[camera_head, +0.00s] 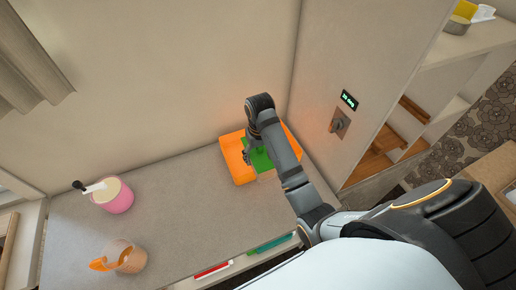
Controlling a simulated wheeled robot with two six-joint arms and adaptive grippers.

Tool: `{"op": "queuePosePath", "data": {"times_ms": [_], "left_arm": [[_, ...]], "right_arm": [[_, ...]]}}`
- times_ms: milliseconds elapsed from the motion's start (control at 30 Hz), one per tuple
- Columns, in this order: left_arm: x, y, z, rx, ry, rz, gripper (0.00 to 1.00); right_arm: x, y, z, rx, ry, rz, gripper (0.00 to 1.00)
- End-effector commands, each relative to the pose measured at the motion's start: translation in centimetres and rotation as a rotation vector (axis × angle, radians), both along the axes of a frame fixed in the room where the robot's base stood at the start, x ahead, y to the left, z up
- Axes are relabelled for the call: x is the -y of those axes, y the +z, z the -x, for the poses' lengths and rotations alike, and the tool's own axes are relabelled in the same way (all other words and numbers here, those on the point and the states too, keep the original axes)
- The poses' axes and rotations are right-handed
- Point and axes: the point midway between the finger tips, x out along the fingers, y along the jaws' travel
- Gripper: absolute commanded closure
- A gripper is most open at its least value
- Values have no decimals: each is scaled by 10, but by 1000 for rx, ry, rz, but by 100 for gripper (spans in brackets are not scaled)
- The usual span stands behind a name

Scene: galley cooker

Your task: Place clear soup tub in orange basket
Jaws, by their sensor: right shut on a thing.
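The orange basket (236,152) stands at the back right of the counter, in the corner by the wall panel. My right gripper (247,156) is over the basket, pointing down, and is shut on a green object (261,160). The green object sits at or within the basket's opening, partly behind my arm. I cannot tell if it rests on the basket's floor. Its shape is too hidden to say for sure that it is the clear soup tub. My fingertips are small and partly covered. My left gripper is out of view.
A pink pot (116,197) with a handled tool and an orange-handled jug (128,260) stand on the left counter. A panel with a knob (339,123) and a display (349,100) rises right of the basket. The middle counter (180,200) is clear.

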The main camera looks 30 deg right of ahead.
Motion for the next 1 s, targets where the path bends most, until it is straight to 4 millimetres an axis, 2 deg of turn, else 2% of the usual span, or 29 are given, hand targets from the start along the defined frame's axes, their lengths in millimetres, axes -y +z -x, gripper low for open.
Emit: {"op": "queuePosePath", "data": {"times_ms": [33,133,233,300,500,600,700,833,1000], "left_arm": [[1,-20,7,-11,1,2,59],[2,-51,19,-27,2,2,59],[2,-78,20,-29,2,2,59],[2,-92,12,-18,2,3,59],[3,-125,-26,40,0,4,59],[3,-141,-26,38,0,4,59],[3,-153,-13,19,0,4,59],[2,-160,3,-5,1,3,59],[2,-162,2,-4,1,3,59]], "right_arm": [[7,-14,-12,6,-2,3,76],[21,-31,-37,7,-3,4,76],[33,-43,-60,7,-1,3,76],[39,-47,-72,7,-1,1,76],[48,-69,-90,6,0,0,76],[52,-78,-97,5,1,0,76],[56,-85,-103,5,1,0,76],[60,-89,-110,5,1,0,76],[61,-91,-112,4,1,0,76]]}}
